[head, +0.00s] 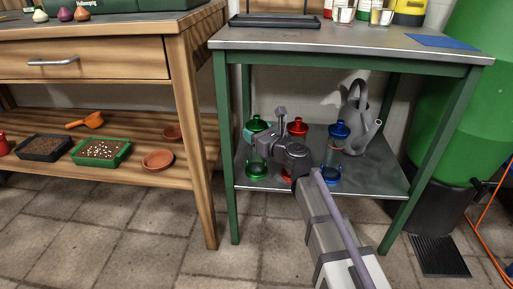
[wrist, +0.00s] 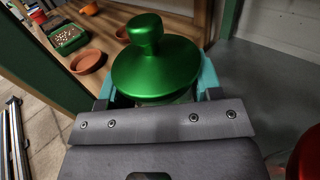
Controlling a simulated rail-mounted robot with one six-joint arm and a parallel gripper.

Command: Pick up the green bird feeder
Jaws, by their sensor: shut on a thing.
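The green bird feeder (head: 257,169) stands upright on the lower shelf of the green-legged metal table, at the left end of a row. Its green lid with a knob (wrist: 155,65) fills the middle of the wrist view. My gripper (head: 252,137) is shut on the feeder just below its lid, with a teal finger on each side in the wrist view. My gripper hides part of the feeder's clear body. In the head view its base appears to rest on the shelf.
A red feeder (head: 297,128) and a blue feeder (head: 336,142) stand close to the right. A grey watering can (head: 361,120) is behind them. The metal tabletop (head: 330,38) is overhead, with a green table leg (head: 231,150) to the left. Terracotta dishes (head: 158,160) sit on the wooden bench shelf.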

